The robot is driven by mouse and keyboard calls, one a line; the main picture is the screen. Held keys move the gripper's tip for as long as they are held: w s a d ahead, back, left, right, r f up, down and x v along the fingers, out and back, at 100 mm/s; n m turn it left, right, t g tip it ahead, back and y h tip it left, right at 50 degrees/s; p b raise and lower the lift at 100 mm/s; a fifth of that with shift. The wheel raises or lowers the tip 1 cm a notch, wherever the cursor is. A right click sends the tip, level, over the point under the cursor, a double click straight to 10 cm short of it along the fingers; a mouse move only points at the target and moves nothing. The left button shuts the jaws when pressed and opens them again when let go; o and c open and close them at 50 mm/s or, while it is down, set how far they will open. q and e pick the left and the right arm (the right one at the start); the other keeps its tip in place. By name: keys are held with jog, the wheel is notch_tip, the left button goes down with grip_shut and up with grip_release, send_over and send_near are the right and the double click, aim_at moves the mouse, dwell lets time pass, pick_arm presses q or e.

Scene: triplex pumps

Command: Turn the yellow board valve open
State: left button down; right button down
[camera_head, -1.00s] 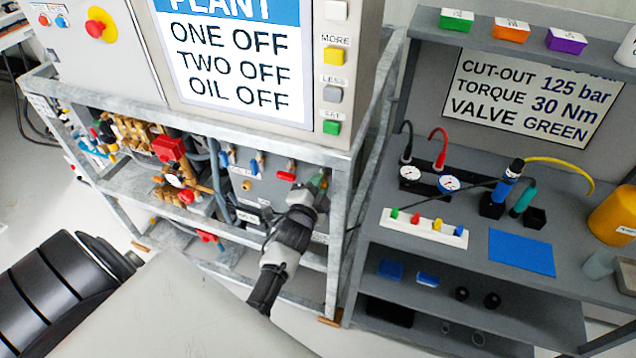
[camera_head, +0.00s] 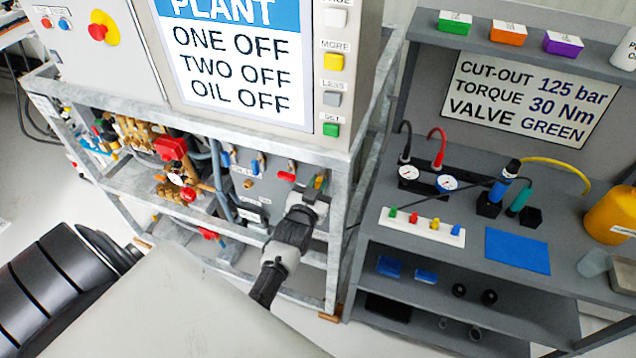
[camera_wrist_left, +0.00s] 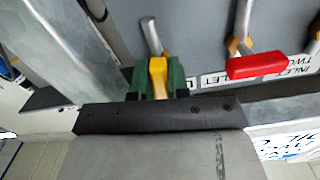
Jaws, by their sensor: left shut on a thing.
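The yellow board valve's handle (camera_wrist_left: 157,72) shows in the left wrist view, below a metal stem on the grey board. My left gripper (camera_wrist_left: 158,80) has green fingertips on both sides of this handle and is shut on it. In the head view my left gripper (camera_head: 318,188) is at the right end of the board, beside the frame post, and a little yellow (camera_head: 320,181) shows at its tips. The far part of the handle and the valve body are partly hidden by the gripper. My right gripper is in neither view.
A red-handled valve (camera_head: 286,176) sits just left, also in the wrist view (camera_wrist_left: 256,66). Blue handles (camera_head: 226,160) are further left. A galvanized frame post (camera_head: 340,215) stands close right. A grey bench (camera_head: 400,235) with gauges stands beyond it.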

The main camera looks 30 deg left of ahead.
pick_arm(q)
jog(key=shift+n, duration=0.8)
jog(key=c, duration=1.1)
grip_release()
jog(key=b+v, duration=0.1)
jog(key=v, duration=1)
jog(key=shift+w+d, duration=0.1)
